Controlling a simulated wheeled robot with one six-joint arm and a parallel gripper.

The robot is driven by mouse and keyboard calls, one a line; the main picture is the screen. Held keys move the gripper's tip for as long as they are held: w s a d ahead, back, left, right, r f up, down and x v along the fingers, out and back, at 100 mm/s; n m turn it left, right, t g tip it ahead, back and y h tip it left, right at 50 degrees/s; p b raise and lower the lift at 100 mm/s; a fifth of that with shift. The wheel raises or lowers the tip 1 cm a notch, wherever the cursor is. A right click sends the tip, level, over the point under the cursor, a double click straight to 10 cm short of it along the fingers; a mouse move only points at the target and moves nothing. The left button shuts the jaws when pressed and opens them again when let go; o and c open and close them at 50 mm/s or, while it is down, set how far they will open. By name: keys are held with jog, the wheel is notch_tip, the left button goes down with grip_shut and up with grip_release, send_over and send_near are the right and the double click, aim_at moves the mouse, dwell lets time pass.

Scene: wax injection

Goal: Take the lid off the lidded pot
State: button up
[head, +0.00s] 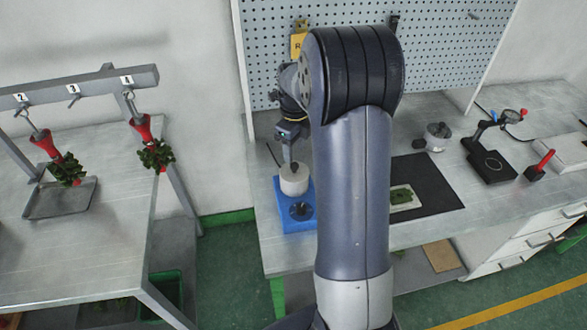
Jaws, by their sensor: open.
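A small white round pot (294,184) stands at the back of a blue base (296,226) on the right-hand bench, left of my arm. A small dark piece shows on top of it, probably the lid's knob. My gripper (291,160) is open and points down directly over the pot, close to its top. At this size I cannot tell whether the fingers are around the knob or just above it. The lid's edge cannot be made out. A dark round disc (301,211) lies on the front of the blue base.
My arm hides the middle of the bench. Right of it are a dark mat (440,198) with a pale green plate (404,198), a metal vessel (438,136), a black device (490,163) and a red-handled tool (540,166). A pegboard (440,60) stands behind.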

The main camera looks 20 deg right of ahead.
aim_at(294, 165)
notch_tip(294, 165, down, 5)
jog(key=shift+s+a+f+p, duration=0.1)
jog(key=shift+f+p, duration=0.05)
jog(key=shift+p, duration=0.55)
grip_shut()
